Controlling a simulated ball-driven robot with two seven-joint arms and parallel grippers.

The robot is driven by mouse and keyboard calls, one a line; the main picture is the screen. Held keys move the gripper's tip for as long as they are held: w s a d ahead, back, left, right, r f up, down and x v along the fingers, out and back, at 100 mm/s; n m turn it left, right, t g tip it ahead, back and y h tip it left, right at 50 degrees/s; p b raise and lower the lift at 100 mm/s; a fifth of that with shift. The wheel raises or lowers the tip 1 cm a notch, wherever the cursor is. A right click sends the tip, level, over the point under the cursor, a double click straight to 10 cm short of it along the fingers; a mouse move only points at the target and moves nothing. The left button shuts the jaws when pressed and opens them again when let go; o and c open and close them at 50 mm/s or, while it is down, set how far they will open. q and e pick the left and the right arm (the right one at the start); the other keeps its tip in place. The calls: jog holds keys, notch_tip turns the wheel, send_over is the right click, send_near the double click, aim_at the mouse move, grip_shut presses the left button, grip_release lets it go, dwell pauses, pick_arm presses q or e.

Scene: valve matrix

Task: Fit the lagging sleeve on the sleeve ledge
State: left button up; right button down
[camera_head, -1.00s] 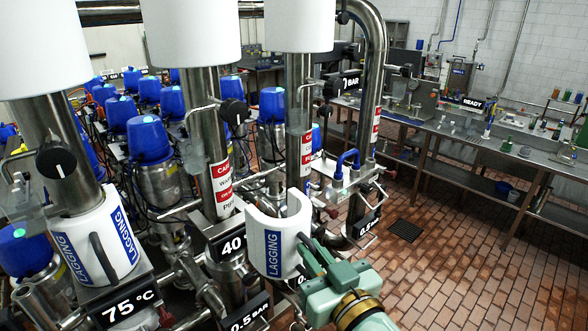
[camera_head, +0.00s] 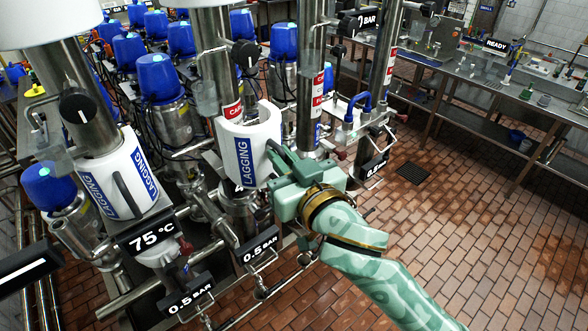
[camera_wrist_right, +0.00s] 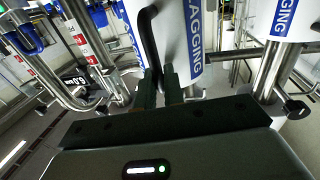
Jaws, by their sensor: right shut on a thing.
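The lagging sleeve (camera_head: 262,130), white with a blue LAGGING label, stands upright at the second pipe from the left, with the pipe inside its curve. My right gripper (camera_head: 276,158) is shut on the sleeve's dark handle, on its right side. In the right wrist view the fingers (camera_wrist_right: 160,92) close on the black handle (camera_wrist_right: 149,45), with the sleeve (camera_wrist_right: 180,50) just behind. The sleeve ledge is hidden; I cannot tell whether the sleeve rests on it. My left gripper is out of view.
Another white sleeve (camera_head: 128,178) sits around the left pipe, above a 75 °C sign (camera_head: 150,237). Upright pipes, small valves and a blue-handled valve (camera_head: 352,106) crowd the right side. A 0.5 BAR sign (camera_head: 261,245) is below. The brick floor (camera_head: 480,240) at right is open.

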aim_at(266, 146)
jog(key=x, duration=0.5)
jog(key=shift+s+a+b, duration=0.2)
jog(key=shift+a+b, duration=0.15)
jog(key=shift+a, duration=0.05)
jog(key=shift+s+a+x, duration=0.1)
jog(key=shift+a+x, duration=0.1)
jog(key=shift+x, duration=1)
jog(key=shift+s+a+x, duration=0.1)
jog(key=shift+a+x, duration=0.15)
jog(key=shift+x, duration=0.95)
jog(key=shift+f, duration=0.45)
jog(key=c, duration=1.4)
grip_release()
